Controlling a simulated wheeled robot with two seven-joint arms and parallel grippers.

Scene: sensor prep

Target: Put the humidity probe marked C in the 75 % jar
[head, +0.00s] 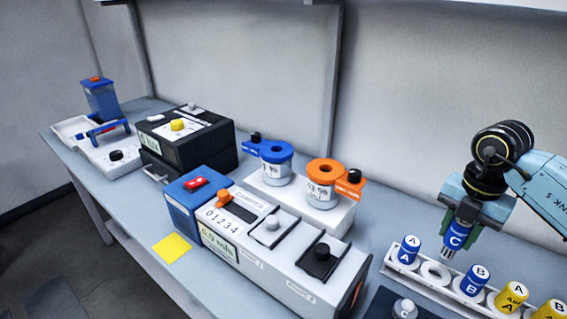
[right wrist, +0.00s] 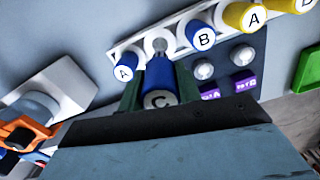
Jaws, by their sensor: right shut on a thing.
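My right gripper (head: 459,226) is shut on the blue humidity probe marked C (head: 455,238), its pins pointing down, above the white rack (head: 392,259). In the right wrist view the probe (right wrist: 158,80) sits between the green fingers. Two white jars stand on a white block: one with a blue ring lid (head: 276,152), one with an orange ring lid (head: 325,171). Each lid has an open hole in its middle and a coloured side tag with a black knob. The percent labels on the jars are too small to read surely. My left gripper is out of view.
The rack holds blue probes A (head: 410,249) and B (head: 474,279), yellow probes (head: 511,296), and an empty hole (head: 436,271) near the held probe. A grey-white instrument (head: 290,262) stands in front of the jars. A black box (head: 187,140) is farther left.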

